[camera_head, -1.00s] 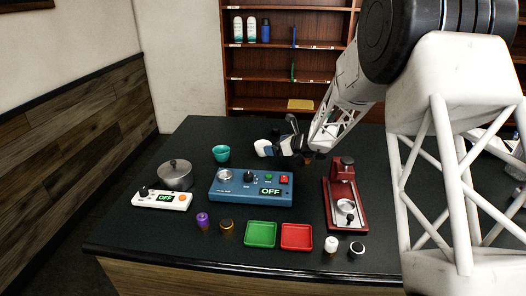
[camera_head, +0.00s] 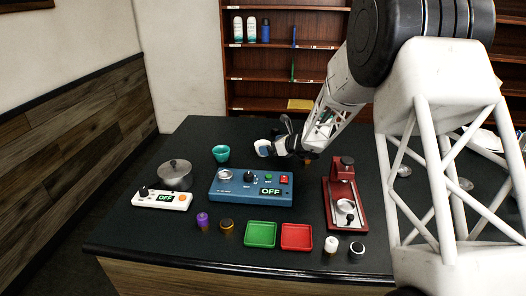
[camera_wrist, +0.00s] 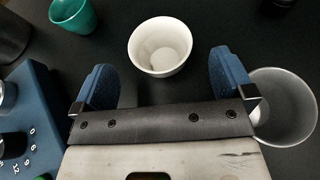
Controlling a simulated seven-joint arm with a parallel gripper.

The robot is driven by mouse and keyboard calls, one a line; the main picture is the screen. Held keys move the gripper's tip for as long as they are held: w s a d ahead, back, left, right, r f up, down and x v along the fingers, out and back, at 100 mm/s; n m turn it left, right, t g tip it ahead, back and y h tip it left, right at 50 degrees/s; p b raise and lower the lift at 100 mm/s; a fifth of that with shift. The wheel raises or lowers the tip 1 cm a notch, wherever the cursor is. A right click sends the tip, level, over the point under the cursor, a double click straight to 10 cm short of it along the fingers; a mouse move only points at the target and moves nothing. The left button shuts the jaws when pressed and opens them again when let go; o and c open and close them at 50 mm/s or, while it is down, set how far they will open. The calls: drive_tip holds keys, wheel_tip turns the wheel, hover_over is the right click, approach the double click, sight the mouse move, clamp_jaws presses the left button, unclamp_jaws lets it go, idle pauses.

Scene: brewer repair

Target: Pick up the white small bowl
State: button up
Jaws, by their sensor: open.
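The white small bowl (camera_wrist: 160,47) stands upright and empty on the dark table. In the wrist view it is ahead of my gripper (camera_wrist: 163,76), roughly centred between the two blue fingers. The fingers are spread wide with nothing between them, and the bowl lies just beyond their tips. In the head view my gripper (camera_head: 280,148) is low behind the blue device, and a white patch that seems to be the bowl (camera_head: 262,147) shows at its left end. I cannot tell the exact gap there.
A teal cup (camera_head: 221,153) stands left of the bowl. A translucent grey bowl (camera_wrist: 285,108) is close to my right finger in the wrist view. The blue device (camera_head: 250,188) is in front, and a red press (camera_head: 341,200) stands to the right.

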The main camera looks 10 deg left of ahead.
sight(258, 145)
drive_tip(key=shift+x, duration=2.6)
drive_tip(key=shift+c, duration=0.2)
drive_tip(key=c, duration=0.9)
